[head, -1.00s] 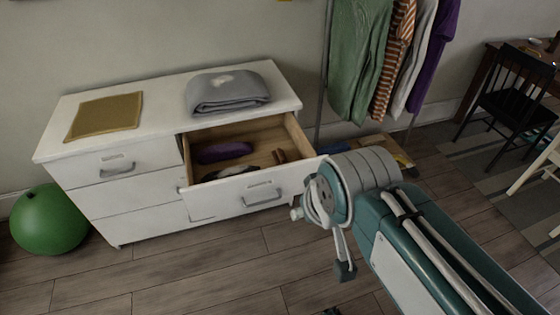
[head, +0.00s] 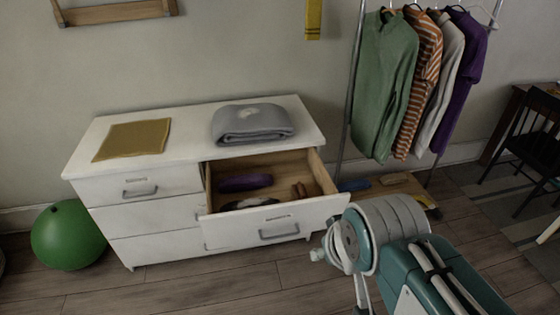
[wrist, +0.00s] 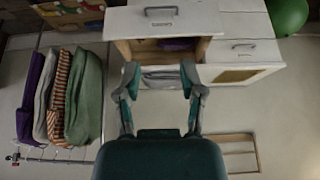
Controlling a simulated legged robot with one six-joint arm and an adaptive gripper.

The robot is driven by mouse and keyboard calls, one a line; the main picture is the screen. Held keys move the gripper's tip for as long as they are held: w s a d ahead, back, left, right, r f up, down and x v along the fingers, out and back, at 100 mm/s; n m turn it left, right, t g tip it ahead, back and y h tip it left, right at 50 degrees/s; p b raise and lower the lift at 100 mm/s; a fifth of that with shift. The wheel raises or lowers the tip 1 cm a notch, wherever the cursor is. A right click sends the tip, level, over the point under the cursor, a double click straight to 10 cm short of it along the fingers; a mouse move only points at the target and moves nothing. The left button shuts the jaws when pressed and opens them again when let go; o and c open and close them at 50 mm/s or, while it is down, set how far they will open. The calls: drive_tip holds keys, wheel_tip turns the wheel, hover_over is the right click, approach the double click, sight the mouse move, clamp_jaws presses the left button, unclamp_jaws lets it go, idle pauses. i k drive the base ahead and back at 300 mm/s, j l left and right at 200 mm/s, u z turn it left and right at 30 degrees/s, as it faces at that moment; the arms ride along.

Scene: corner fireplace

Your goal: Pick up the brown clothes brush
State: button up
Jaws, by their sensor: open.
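A small brown object (head: 299,190), which looks like the clothes brush, lies in the right part of the open top drawer (head: 275,222) of a white dresser. It is too small to make out bristles. A purple rolled item (head: 245,183) and a dark item (head: 250,203) lie left of it in the drawer. My gripper (wrist: 160,76) is open and empty in the wrist view, which shows the scene upside down. Its fingers are seen against the dresser and its drawer. The brown object cannot be made out in the wrist view.
A grey folded cloth (head: 252,124) and a mustard cloth (head: 134,139) lie on the dresser top. A clothes rack with hanging garments (head: 384,85) stands right of the dresser. A green ball (head: 67,235) sits at its left. Wooden floor in front is clear.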

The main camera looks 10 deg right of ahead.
sight(300, 191)
drive_tip(key=i+j, duration=0.1)
drive_tip(key=i, duration=1.2)
drive_tip(key=l+z, duration=0.05)
drive_tip(key=l, duration=0.05)
